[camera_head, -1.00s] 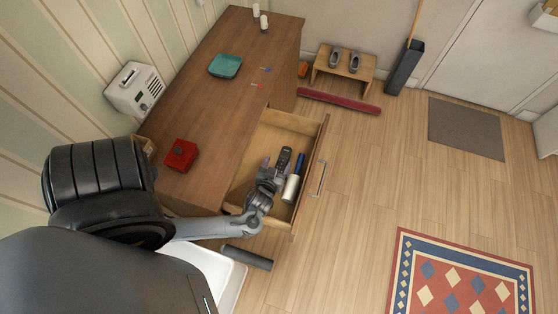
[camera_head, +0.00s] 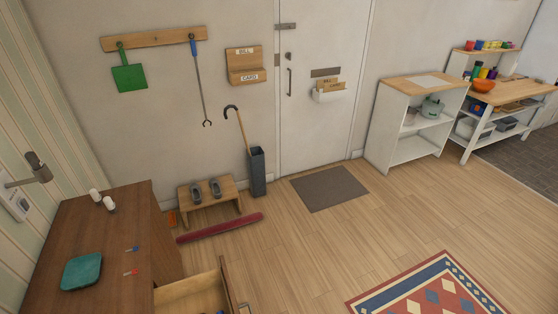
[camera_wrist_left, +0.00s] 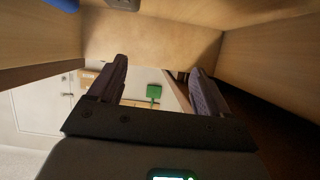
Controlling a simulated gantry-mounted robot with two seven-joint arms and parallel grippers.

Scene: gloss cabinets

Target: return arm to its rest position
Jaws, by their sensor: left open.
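My left gripper (camera_wrist_left: 160,78) shows in the left wrist view with its two dark fingers apart and nothing between them. Pale wooden panels (camera_wrist_left: 150,35), apparently of the drawer, surround it. A blue item (camera_wrist_left: 62,4) and a grey item (camera_wrist_left: 124,4) are cut off at the top edge of that view. Neither arm shows in the head view now. The open drawer (camera_head: 195,293) is at the bottom of the head view, mostly cut off, so its contents are largely hidden. My right gripper is not in view.
The brown cabinet top (camera_head: 105,240) carries a teal tray (camera_head: 82,271) and white candle-like items (camera_head: 109,203). A small bench (camera_head: 209,191), a red roll (camera_head: 220,228) and an umbrella stand (camera_head: 257,172) are along the wall. Open floor (camera_head: 310,250) lies right of the drawer.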

